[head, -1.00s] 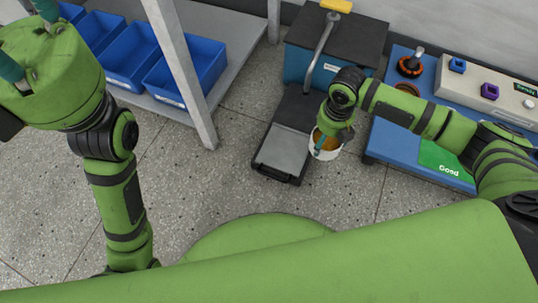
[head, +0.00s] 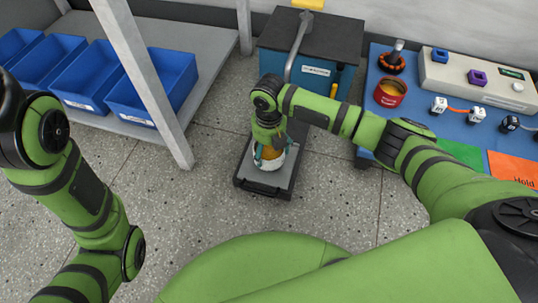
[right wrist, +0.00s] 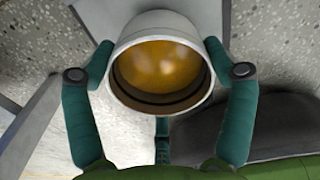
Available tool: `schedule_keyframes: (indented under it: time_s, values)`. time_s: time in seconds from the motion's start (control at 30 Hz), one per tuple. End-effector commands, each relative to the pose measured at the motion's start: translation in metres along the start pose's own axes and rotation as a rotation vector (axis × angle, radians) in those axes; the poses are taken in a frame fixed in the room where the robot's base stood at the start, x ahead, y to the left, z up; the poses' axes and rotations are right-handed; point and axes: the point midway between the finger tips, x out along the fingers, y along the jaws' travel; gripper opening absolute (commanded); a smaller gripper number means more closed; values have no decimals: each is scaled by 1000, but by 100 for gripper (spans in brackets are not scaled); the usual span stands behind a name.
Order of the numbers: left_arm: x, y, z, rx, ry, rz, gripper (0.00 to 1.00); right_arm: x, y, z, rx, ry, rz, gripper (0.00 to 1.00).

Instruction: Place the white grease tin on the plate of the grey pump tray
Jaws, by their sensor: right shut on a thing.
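The white grease tin (head: 264,164), with amber grease inside, is upright or nearly so in the head view. My right gripper (head: 269,153) is shut on it from above. In the right wrist view the open tin (right wrist: 160,65) sits between the teal fingers of my right gripper (right wrist: 160,72). The grey pump tray (head: 262,190) has a dark rim and a light grey plate (head: 245,167). The tin is over this plate, and I cannot tell whether it touches. My left arm shows at the left, with its gripper outside the frame.
A blue pump box (head: 335,76) with a dark top and a lever (head: 297,45) stands behind the tray. Blue bins (head: 152,88) line a grey shelf with a post at left. A blue table (head: 375,112) at right holds a red tin (head: 390,92) and small parts.

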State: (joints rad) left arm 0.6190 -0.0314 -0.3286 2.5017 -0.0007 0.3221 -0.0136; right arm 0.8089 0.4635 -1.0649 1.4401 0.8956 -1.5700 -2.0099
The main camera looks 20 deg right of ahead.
Motion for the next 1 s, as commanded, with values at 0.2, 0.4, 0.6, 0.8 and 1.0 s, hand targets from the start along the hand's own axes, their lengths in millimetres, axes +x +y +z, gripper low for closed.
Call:
schedule_keyframes:
  time_s: [0.2, 0.4, 0.6, 0.8, 1.0]
  values:
    - [-10, 6, -8, -9, 8, -3, 40, 19, 0, 0, 0, -1, 2, 47]
    - [-8, 5, -8, -9, 8, -3, 40, 18, 0, 0, 0, -1, 2, 47]
    - [-8, 5, -8, -9, 8, -3, 40, 21, 0, 0, 0, 0, 1, 100]
    - [-8, 5, -7, -8, 8, -3, 40, 21, 0, 0, 0, 0, 1, 100]
    - [-8, 5, -7, -8, 7, -2, 40, 16, 0, 0, 0, -1, 2, 100]
